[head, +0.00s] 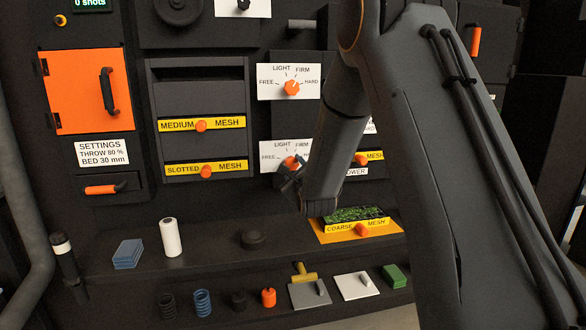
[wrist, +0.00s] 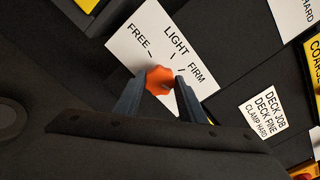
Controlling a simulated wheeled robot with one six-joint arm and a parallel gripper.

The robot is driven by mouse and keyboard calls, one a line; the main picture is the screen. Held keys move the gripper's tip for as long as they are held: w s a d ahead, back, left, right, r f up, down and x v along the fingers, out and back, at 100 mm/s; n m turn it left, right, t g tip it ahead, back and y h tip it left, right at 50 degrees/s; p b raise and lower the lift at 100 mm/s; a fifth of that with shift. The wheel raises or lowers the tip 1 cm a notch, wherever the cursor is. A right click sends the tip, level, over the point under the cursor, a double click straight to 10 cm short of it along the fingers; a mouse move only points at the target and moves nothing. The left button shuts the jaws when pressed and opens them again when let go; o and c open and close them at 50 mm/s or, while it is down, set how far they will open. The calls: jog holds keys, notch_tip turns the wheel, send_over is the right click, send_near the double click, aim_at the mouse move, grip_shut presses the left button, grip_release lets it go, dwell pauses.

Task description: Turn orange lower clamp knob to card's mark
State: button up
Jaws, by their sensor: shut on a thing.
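The orange lower clamp knob (head: 291,162) sits on a white dial plate (head: 269,151) on the dark panel. My gripper (head: 290,170) is shut on this knob. In the wrist view my gripper (wrist: 160,88) has one finger on each side of the orange knob (wrist: 159,76). FREE, LIGHT and FIRM show on the dial plate (wrist: 130,45); the HARD end is hidden by a finger. I cannot tell the knob's exact pointing. The white card (wrist: 262,108) reads DECK JOB, DECK FINE, CLAMP HARD.
The upper clamp knob (head: 292,87) is on a similar plate above. Drawers marked MEDIUM MESH (head: 222,123) and SLOTTED MESH (head: 225,168) are at left. A COARSE MESH tray (head: 333,236) stands on the ledge below. My arm covers the panel to the right.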

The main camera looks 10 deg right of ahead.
dwell(0.5)
jog(key=o, duration=1)
jog(key=shift+o, duration=0.2)
jog(key=s, duration=0.7)
jog(key=shift+s+b, duration=0.4)
jog(key=shift+b, duration=0.05)
